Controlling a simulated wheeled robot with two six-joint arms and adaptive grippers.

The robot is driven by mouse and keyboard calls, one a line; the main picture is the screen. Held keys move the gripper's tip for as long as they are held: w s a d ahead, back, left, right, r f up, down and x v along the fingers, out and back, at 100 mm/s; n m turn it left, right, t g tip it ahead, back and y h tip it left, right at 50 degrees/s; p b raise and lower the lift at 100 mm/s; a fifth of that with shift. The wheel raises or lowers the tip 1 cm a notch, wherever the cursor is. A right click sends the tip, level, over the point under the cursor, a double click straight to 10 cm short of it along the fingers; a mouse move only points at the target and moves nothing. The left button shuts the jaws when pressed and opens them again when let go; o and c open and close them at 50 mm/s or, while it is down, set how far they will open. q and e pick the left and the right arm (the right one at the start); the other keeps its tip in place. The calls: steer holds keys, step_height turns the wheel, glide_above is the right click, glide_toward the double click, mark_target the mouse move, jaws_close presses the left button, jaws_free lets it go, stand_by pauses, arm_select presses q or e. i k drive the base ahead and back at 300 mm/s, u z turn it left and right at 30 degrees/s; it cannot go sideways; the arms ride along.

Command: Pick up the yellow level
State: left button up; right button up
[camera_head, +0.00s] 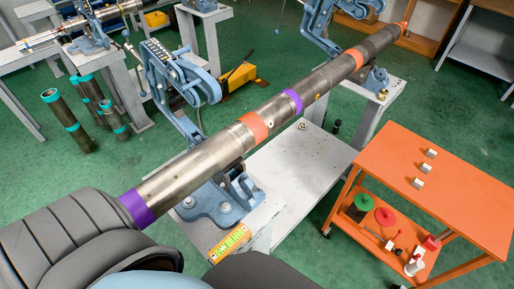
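Neither of my grippers shows in the head view.
Large dark grey ribbed shapes fill the lower left and bottom edge, close to the level. An orange cart (435,185) with tools on its lower shelf stands at the right. A second blue vise (325,25) holds the pipe farther back. Short dark pipes (75,120) stand at left.

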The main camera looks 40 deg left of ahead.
mark_target(232, 242)
steer(key=z, duration=0.3)
steer(key=k, duration=1.15)
steer(key=u, duration=0.95)
steer(key=i, duration=0.5)
steer(key=u, duration=1.5)
steer(key=k, duration=1)
steer(key=z, duration=1.95)
steer(key=i, duration=0.5)
steer(key=u, duration=0.05)
